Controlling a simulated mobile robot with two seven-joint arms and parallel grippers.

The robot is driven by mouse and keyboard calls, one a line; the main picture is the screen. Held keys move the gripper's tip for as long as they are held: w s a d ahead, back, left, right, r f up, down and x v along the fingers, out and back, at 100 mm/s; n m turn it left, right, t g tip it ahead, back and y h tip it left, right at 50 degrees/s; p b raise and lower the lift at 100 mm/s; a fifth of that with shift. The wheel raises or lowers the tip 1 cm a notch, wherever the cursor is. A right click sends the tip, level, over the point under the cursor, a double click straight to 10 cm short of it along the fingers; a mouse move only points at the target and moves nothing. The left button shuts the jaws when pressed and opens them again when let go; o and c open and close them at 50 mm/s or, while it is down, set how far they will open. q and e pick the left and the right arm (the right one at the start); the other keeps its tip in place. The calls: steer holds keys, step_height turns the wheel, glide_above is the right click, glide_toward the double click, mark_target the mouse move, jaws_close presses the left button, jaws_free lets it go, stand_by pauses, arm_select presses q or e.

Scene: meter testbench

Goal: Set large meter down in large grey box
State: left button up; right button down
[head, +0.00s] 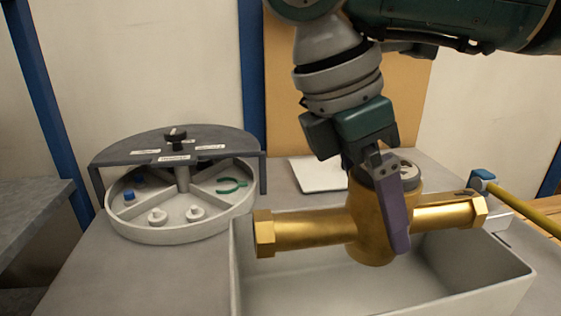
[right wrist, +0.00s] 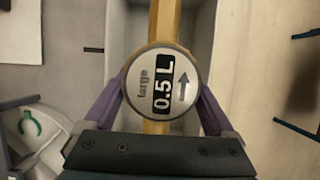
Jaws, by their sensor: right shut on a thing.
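The large meter (head: 370,225) is a brass body with a pipe end on each side. Its round grey face (right wrist: 162,83) reads "large" and "0.5 L" in the right wrist view. My right gripper (head: 385,205) is shut on the meter's round head, one purple finger on each side in the wrist view. The meter is held level over the large grey box (head: 490,288), its pipe ends near the height of the rim. The box interior below shows as empty where visible. Whether the meter touches the box cannot be told. My left gripper is not in view.
A round divided tray (head: 165,236) with a dark half cover (head: 115,148) and small parts stands left of the box. A white sheet (head: 318,174) lies behind the box. A yellow pipe with a blue fitting (head: 482,175) is at the right.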

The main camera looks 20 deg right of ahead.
mark_target(333, 211)
step_height(333, 211, down, 11)
steer(key=b, duration=0.4)
steer(key=shift+f+b, duration=0.2)
steer(key=shift+b, duration=0.1)
jaws_free()
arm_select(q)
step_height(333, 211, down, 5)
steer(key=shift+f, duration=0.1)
arm_select(e)
steer(key=shift+w+r, duration=0.1)
steer(key=p+v, duration=0.4)
steer(key=v, duration=0.6)
steer(key=shift+a+r, duration=0.1)
steer(key=shift+r, duration=0.2)
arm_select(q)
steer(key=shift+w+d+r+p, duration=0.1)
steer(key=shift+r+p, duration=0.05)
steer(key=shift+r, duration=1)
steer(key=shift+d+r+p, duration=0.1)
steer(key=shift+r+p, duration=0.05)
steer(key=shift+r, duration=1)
arm_select(e)
steer(key=shift+a+r, duration=0.3)
steer(key=shift+r, duration=0.2)
